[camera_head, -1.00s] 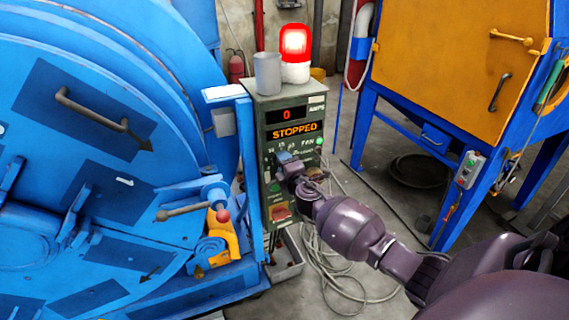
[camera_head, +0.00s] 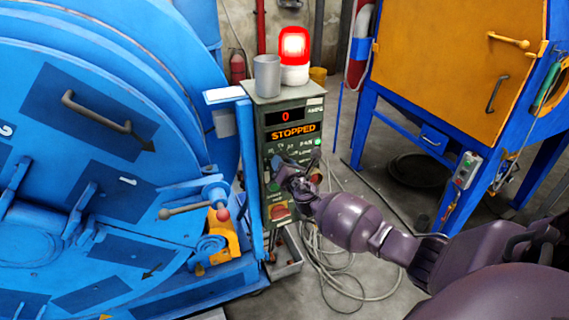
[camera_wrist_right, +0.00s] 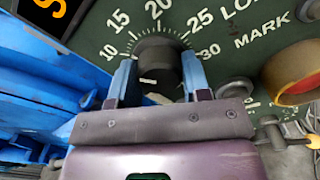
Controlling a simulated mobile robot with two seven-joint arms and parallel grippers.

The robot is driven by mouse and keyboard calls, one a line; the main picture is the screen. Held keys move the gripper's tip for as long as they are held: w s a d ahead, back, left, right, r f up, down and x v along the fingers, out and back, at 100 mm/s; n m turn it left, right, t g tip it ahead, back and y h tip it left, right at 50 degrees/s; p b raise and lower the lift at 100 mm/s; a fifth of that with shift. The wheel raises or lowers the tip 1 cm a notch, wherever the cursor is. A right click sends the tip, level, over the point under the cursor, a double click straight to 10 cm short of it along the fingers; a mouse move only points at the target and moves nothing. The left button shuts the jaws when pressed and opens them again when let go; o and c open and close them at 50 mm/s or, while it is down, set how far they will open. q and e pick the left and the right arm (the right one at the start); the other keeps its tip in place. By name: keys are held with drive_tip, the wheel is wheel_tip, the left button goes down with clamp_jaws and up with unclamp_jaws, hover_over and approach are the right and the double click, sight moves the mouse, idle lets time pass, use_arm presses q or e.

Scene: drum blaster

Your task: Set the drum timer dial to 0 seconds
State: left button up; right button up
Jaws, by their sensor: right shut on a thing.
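The timer dial (camera_wrist_right: 160,66) is a dark round knob on the green control panel. Numbers from 10 to 30 are printed around its upper side in the right wrist view; the lower part of the scale is hidden by my gripper. White marks show on the knob, but I cannot tell which value it points to. My right gripper (camera_wrist_right: 158,82) has its blue fingers on either side of the dial, shut on it. In the head view my right gripper (camera_head: 283,170) is at the front of the control box (camera_head: 296,100), covering the dial. My left gripper is not in view.
The control box shows a red 0 and "STOPPED" on its display (camera_head: 293,131). A red beacon (camera_head: 295,50) and a grey cup (camera_head: 267,75) stand on top. The big blue drum machine (camera_head: 100,180) is close at left; an orange-and-blue cabinet (camera_head: 455,60) stands at right.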

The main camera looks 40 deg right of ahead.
drive_tip(key=n, duration=0.2)
drive_tip(key=shift+r+n+p, duration=0.15)
drive_tip(key=shift+n+p, duration=0.2)
drive_tip(key=shift+n, duration=0.05)
drive_tip(key=n+p, duration=0.1)
drive_tip(key=n, duration=0.2)
drive_tip(key=shift+d+n, duration=0.1)
drive_tip(key=shift+n, duration=0.2)
drive_tip(key=n+p, duration=0.1)
drive_tip(key=n, duration=0.1)
drive_tip(key=shift+n, duration=0.4)
drive_tip(key=n+p, duration=0.1)
drive_tip(key=n, duration=0.2)
drive_tip(key=shift+n+p, duration=0.55)
drive_tip(key=shift+n, duration=0.55)
drive_tip(key=shift+n+p, duration=0.35)
drive_tip(key=shift+n, duration=0.55)
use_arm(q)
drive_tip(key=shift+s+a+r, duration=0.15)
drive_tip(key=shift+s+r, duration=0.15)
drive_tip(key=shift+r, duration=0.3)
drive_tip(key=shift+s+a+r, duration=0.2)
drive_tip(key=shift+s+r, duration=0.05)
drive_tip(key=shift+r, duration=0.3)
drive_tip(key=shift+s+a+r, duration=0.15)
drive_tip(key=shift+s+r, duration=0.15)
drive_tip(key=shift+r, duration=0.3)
use_arm(e)
drive_tip(key=shift+n, duration=0.5)
